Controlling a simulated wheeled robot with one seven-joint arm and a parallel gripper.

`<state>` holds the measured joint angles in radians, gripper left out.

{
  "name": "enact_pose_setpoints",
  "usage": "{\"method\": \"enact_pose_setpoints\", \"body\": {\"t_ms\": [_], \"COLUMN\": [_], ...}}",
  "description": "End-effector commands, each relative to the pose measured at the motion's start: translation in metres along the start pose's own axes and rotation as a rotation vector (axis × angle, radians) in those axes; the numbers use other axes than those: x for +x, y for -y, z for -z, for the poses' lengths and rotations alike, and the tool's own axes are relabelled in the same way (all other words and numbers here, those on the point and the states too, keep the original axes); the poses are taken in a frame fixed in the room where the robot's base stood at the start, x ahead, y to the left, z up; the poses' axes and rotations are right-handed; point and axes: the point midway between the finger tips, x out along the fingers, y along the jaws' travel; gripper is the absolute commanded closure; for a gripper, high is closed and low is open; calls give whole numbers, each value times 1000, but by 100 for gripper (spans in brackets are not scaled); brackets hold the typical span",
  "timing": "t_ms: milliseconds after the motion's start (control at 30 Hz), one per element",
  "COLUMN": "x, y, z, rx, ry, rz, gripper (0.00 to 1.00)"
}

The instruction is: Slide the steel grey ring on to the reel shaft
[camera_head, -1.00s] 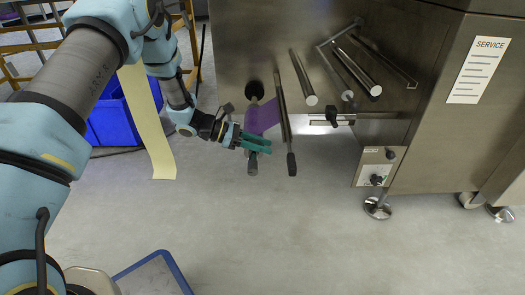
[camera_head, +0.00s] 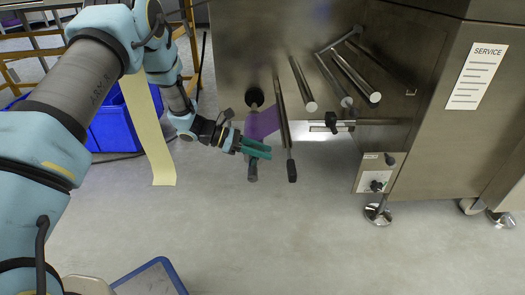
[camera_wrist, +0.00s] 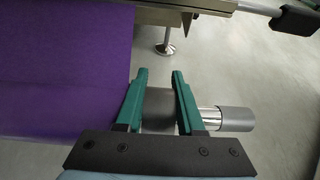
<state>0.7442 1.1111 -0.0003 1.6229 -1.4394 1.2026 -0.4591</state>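My gripper (camera_head: 257,150) has two green fingers, which straddle the reel shaft (camera_head: 252,168) low on the machine front. In the wrist view my gripper (camera_wrist: 160,75) has a steel grey ring (camera_wrist: 160,108) between its fingers. The ring fills the gap, and the fingers appear closed on its two sides. The shaft's shiny part (camera_wrist: 208,115) and its grey end (camera_wrist: 235,119) stick out to the right, in line with the ring. Where shaft and ring meet is hidden behind the right finger. In the head view the ring cannot be made out.
Purple film (camera_head: 263,122) lies close to the left finger in the wrist view. A dark-ended bar (camera_head: 287,140) stands just right of the shaft. Several rollers (camera_head: 357,75) are farther right. A blue bin (camera_head: 112,128) is at left.

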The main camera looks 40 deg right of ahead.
Motion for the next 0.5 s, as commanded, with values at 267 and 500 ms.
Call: {"method": "enact_pose_setpoints", "body": {"t_ms": [267,500], "x": [-36,-84], "y": [-15,-10], "z": [-4,-5], "rx": [9,7], "ry": [-9,-9], "rz": [-42,-33], "gripper": [28,28]}}
